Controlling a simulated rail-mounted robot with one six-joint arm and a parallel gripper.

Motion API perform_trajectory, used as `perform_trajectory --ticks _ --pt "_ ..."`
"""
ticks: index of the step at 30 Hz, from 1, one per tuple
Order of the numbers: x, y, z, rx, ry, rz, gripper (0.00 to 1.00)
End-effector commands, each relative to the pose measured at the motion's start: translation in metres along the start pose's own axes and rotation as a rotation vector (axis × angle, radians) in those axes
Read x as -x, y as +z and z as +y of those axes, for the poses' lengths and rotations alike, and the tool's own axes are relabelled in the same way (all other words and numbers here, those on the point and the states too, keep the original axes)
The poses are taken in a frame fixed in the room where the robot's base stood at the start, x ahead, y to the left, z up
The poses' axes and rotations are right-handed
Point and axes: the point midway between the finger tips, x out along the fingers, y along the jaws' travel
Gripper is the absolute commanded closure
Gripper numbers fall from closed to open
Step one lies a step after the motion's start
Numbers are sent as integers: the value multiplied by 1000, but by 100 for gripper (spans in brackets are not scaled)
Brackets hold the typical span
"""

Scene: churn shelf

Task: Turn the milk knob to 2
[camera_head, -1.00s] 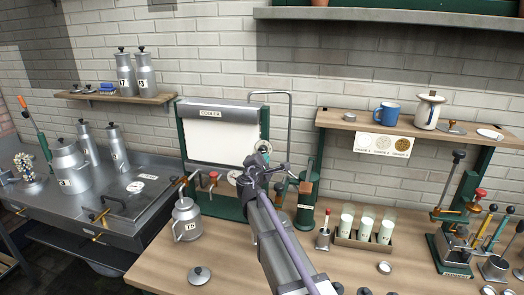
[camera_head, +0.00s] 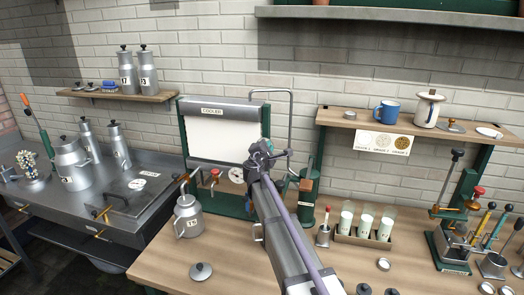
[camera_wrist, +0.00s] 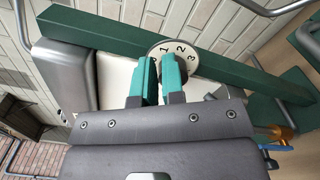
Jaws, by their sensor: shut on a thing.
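In the wrist view, a pale round dial (camera_wrist: 178,45) marked 1, 2 and 3 sits on the green frame of the cooler. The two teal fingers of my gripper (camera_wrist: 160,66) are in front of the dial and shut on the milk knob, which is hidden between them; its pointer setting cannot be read. In the head view, my gripper (camera_head: 264,152) is at the right post of the cooler (camera_head: 222,110) and covers the dial there.
A milk can (camera_head: 187,215) and a loose lid (camera_head: 201,272) stand left of my arm. A white gauge and red-topped valve (camera_head: 214,175) are close by on the cooler. A rack of milk glasses (camera_head: 365,241) and a red-handled tool (camera_head: 325,228) stand to the right.

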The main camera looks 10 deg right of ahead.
Motion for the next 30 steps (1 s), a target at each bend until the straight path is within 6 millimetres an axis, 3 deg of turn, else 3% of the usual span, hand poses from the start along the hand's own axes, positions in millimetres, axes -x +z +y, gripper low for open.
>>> perform_trajectory --ticks 1,30 --pt "-6 1 0 1 -1 -5 100" --pt "-9 -2 -10 1 -3 -7 100"
